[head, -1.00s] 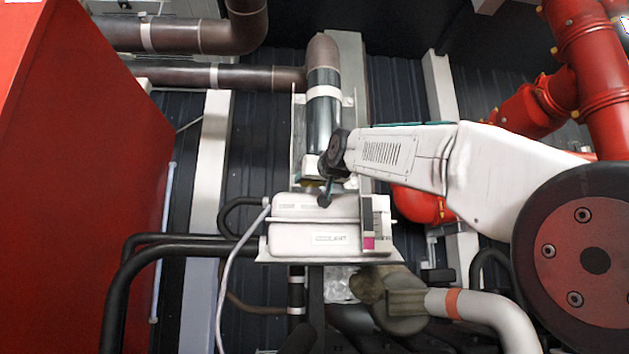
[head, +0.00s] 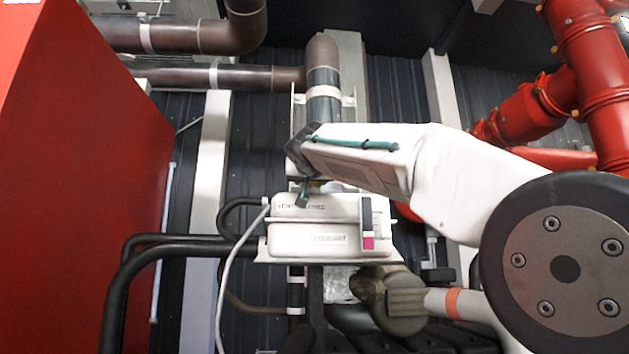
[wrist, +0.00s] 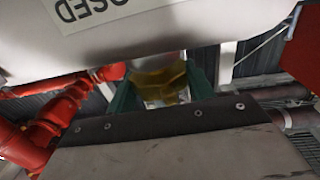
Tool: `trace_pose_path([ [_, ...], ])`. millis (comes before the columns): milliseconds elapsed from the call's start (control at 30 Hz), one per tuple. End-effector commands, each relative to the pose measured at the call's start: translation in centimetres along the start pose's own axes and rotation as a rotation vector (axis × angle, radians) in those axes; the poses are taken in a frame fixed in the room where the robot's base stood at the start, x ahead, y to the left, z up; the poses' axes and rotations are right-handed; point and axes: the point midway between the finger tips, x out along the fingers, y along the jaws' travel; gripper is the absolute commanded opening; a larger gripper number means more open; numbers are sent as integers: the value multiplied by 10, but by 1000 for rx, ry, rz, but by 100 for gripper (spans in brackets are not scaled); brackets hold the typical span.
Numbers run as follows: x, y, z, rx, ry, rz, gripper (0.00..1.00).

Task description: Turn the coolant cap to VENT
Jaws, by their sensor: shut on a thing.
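The white coolant tank (head: 330,240) stands in the middle of the head view, with "COOLANT" on its front and the words VENT and a partly hidden CLOSED along its upper edge. The yellow coolant cap (wrist: 160,82) shows in the wrist view, between the green fingers of my gripper (wrist: 160,88). The fingers are shut on it. In the head view my gripper (head: 304,190) is at the top of the tank, near the VENT word, and mostly hides the cap. The cap's exact pointing is hard to read. The CLOSED label (wrist: 85,12) shows upside down in the wrist view.
A red cabinet (head: 85,190) fills the left side. Black hoses (head: 180,245) and a thin white tube (head: 235,270) run to the tank's left. Red pipes (head: 570,80) stand at upper right. A dark pipe (head: 322,90) rises behind the tank.

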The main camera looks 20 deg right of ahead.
Motion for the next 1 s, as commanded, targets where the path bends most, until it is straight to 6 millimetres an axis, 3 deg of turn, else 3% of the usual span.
trace_pose_path([
  [500, 2, -4, 2, 0, -1, 460, 30],
  [1000, 2, -2, 2, 0, -4, 674, 30],
])
